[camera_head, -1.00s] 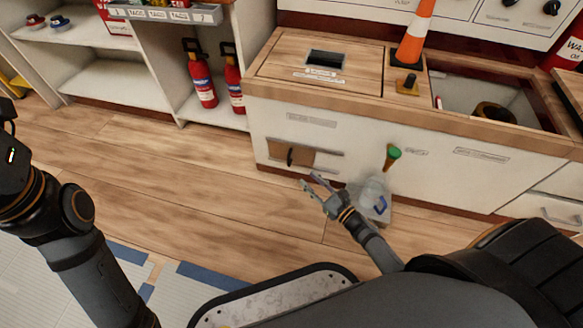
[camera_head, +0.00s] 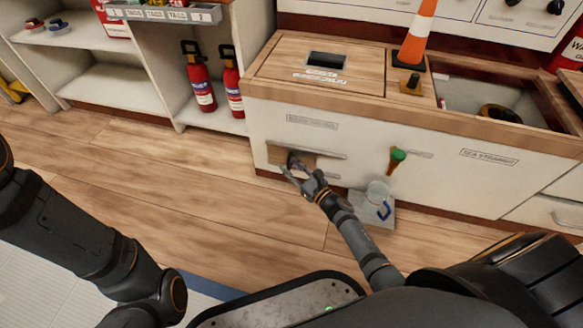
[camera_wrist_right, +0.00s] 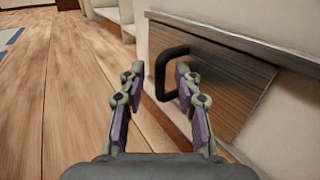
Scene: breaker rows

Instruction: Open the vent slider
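The vent slider is a brown wooden panel (camera_head: 276,154) between two rails low on the white cabinet front. It fills the left part of the rails. In the right wrist view the panel (camera_wrist_right: 215,85) carries a black bracket handle (camera_wrist_right: 160,72). My right gripper (camera_head: 291,166) is at the panel, partly hiding it and its handle. In the right wrist view the gripper (camera_wrist_right: 158,76) is open, with the handle's upright bar appearing between its fingertips. Whether the fingers touch it I cannot tell. My left arm is at the left; its gripper is out of view.
A green-topped handle (camera_head: 397,156) is on the cabinet front to the right. Two fire extinguishers (camera_head: 198,78) stand on the shelf at left. The wooden floor (camera_head: 160,180) is clear.

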